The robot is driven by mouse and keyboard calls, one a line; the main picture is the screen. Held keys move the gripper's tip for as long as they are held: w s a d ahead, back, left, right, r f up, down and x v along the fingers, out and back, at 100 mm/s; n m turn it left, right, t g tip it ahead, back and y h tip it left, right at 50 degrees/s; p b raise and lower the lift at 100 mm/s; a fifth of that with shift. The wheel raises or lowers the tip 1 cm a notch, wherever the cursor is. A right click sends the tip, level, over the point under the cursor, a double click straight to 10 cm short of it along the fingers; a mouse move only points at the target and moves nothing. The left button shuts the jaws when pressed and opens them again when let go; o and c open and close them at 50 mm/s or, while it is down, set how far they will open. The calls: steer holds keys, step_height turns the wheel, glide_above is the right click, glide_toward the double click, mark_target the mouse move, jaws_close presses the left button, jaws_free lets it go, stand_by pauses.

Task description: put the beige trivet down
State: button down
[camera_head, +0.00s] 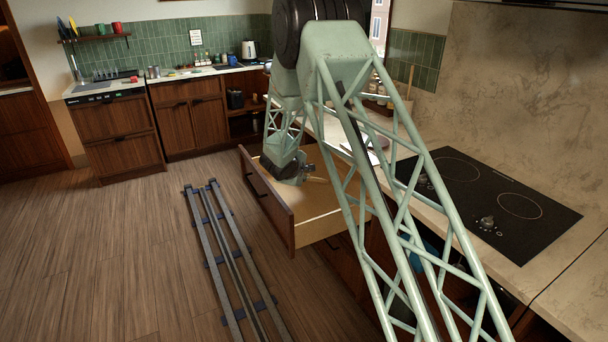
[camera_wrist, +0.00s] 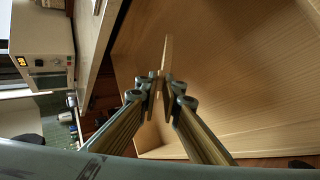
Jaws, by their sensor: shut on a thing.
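The beige trivet (camera_wrist: 167,53) shows edge-on in the wrist view, as a thin pale slab between my fingertips. My gripper (camera_wrist: 160,86) is shut on it. In the head view my gripper (camera_head: 306,171) is at or just above an open wooden drawer (camera_head: 334,223), near its far end. The trivet is hard to make out there against the pale drawer floor. I cannot tell whether the trivet touches the drawer floor.
The drawer's bottom looks mostly bare in the head view. The counter above has a black cooktop (camera_head: 487,199) on the right. A white appliance (camera_wrist: 42,43) shows at the wrist view's upper left. Open wooden floor (camera_head: 110,240) lies to the left.

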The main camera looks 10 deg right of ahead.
steer(key=w, duration=0.5)
steer(key=w+d, duration=0.1)
steer(key=w, duration=0.1)
steer(key=shift+w+f, duration=0.15)
steer(key=shift+f, duration=0.3)
steer(key=shift+f, duration=1.75)
steer(key=c, duration=2.8)
jaws_free()
steer(key=shift+r, duration=0.2)
steer(key=shift+v, duration=5.95)
